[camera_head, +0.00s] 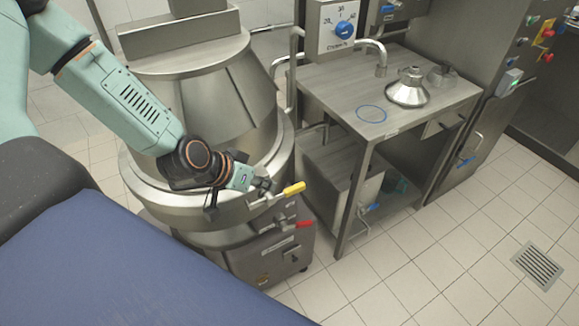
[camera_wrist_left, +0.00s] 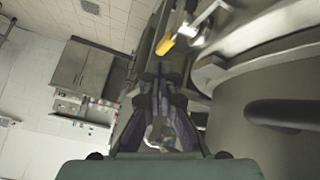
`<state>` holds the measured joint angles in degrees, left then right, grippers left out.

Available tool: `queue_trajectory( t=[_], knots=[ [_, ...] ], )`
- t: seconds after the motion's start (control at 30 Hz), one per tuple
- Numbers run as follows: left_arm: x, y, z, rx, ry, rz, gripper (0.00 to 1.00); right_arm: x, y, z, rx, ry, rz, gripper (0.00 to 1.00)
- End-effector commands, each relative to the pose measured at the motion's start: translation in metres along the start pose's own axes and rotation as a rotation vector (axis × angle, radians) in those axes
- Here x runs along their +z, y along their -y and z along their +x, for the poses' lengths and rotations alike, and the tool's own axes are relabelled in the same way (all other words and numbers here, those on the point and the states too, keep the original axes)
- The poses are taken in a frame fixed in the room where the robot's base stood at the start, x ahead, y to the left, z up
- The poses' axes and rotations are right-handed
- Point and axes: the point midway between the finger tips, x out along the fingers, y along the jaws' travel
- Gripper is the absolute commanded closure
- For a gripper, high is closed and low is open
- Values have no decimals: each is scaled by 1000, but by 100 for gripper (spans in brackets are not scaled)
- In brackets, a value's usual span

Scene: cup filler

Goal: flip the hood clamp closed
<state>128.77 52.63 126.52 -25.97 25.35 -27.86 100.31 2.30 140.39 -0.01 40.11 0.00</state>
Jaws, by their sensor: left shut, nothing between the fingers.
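The hood clamp (camera_head: 292,189) has a yellow-tipped handle and sits on the front right rim of the large steel machine. The yellow tip (camera_wrist_left: 166,45) also shows in the left wrist view, just beyond my fingertips. My left gripper (camera_head: 262,186) is at the rim beside the clamp, left of the yellow tip. In the left wrist view the gripper (camera_wrist_left: 160,75) has its fingers together, with nothing seen between them. I cannot tell whether it touches the clamp. The steel hood (camera_head: 215,90) stands on the machine. My right gripper is not in view.
A red handle (camera_head: 304,224) sits below the clamp on the machine's lower housing. A steel table (camera_head: 425,115) stands to the right, bearing a blue ring (camera_head: 371,114) and a steel funnel-like part (camera_head: 408,90). The tiled floor at the lower right is clear, with a drain grate (camera_head: 537,264).

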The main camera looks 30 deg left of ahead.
Motion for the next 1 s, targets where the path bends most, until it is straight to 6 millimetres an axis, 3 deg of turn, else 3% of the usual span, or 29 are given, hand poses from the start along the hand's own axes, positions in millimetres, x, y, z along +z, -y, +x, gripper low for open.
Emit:
queue_trajectory(
  t=[0.03, 0.07, 0.3, 0.73, 1.0],
  knots=[
    [-17, 5, -9, 15, -33, 77, 100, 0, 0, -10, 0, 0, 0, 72],
    [-21, 6, -11, 23, -41, 131, 100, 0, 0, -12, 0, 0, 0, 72],
    [-20, 10, -11, 59, -39, 416, 100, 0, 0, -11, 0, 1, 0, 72],
    [-18, 10, -9, 62, -34, 446, 100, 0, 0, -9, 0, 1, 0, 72],
    [-17, 10, 6, 62, -34, 449, 100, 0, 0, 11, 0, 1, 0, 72]
  ],
)
